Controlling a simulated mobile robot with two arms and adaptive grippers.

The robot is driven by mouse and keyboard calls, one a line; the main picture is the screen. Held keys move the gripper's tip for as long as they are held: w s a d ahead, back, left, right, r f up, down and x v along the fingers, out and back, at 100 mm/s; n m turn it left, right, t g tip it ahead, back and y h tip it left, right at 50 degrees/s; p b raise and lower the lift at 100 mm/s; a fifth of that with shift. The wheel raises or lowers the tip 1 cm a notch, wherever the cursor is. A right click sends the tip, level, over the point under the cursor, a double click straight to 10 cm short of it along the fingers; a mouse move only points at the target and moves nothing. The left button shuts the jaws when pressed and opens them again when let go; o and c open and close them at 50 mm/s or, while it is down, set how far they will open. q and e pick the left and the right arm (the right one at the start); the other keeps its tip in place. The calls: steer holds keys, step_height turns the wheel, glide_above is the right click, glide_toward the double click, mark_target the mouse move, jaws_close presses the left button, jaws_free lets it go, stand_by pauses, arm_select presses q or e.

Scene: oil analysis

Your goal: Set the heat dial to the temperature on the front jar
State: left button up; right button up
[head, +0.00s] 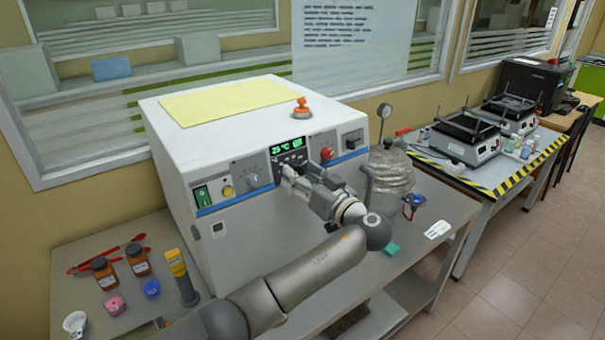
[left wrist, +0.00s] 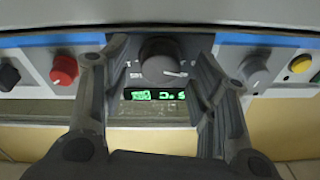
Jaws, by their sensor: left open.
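The white machine (head: 240,215) has a front panel with a green display (head: 288,145) that seems to read about 23 °C. A dark round dial (left wrist: 160,62) sits beside the display in the left wrist view, which shows the panel upside down. My left gripper (head: 300,178) is open at the panel. In the wrist view its fingers (left wrist: 155,85) stand on either side of the dial; contact is not clear. The gripper hides this dial in the head view. Two brown jars, one lower in the picture (head: 104,275) and one behind (head: 137,262), have labels too small to read.
A grey knob (head: 248,180) and yellow button (head: 227,191) flank the display on one side, a red knob (head: 326,153) on the other. A foil-wrapped vessel (head: 390,172) stands right of the machine. A yellow-handled tool (head: 180,275) and small cups are on the left bench.

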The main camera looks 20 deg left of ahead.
arm_select(q)
steer(key=c, duration=1)
